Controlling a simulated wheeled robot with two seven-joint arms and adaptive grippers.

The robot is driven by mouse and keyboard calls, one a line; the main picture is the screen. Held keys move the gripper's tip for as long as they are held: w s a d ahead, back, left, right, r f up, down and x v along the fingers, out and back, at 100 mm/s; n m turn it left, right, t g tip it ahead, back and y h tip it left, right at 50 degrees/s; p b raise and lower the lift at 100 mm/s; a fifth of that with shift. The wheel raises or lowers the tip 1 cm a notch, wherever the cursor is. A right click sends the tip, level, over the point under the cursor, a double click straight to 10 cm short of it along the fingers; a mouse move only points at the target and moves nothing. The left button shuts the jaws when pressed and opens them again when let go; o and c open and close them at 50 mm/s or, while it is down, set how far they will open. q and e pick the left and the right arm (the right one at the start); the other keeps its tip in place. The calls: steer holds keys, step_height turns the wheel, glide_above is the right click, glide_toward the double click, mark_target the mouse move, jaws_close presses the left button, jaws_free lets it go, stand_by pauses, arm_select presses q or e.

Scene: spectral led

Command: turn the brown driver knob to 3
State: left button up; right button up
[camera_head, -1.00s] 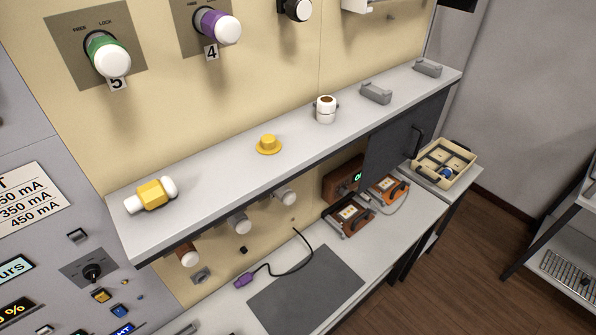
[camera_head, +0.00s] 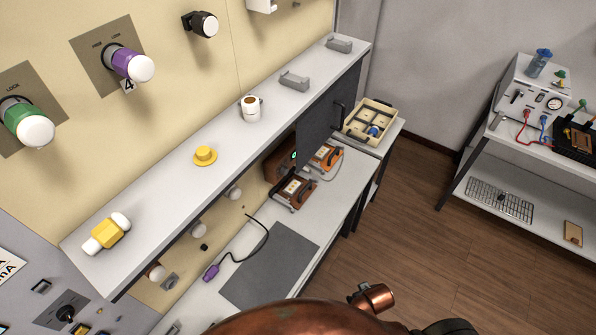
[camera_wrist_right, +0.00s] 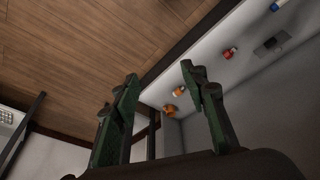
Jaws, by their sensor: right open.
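The brown knob does not show clearly in that view. My left gripper is not in view.
The grey shelf (camera_head: 190,185) juts out above the brown knob and carries a yellow-and-white piece (camera_head: 107,233), a yellow knob (camera_head: 205,155) and a white cup (camera_head: 250,109). A purple-plugged cable (camera_head: 211,271) lies on the bench below. Wooden floor (camera_head: 400,215) is open at right.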

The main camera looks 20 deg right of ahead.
steer(key=w+a+r+t+p, duration=0.1)
steer(key=w+r, duration=0.2)
steer(key=r, duration=0.4)
steer(key=w+r+t+p, duration=0.1)
steer(key=w+r, duration=0.2)
steer(key=r, duration=0.3)
steer(key=w+a+r+n+t+y, duration=0.1)
steer(key=w+a+r+t+y, duration=0.1)
steer(key=w, duration=0.5)
steer(key=w+a+r+n+t+y+p, duration=0.1)
steer(key=w+a+r+t+y, duration=0.1)
steer(key=w+a+r, duration=0.3)
steer(key=w+a+r+n+t+y, duration=0.1)
steer(key=w+a+r+t+y, duration=0.1)
steer(key=w, duration=0.7)
steer(key=shift+w+a+r+t, duration=0.1)
steer(key=shift+a+r+t, duration=0.2)
steer(key=shift+a+r, duration=0.7)
steer(key=w+r+t+y, duration=0.1)
steer(key=w+r+y, duration=0.2)
steer(key=w+r, duration=0.15)
steer(key=n+t+y, duration=0.1)
steer(key=n+y, duration=0.1)
glide_toward(287, 172)
steer(key=w, duration=0.1)
steer(key=p+x, duration=0.1)
steer(key=x, duration=0.7)
steer(key=shift+s+a, duration=0.2)
jaws_close()
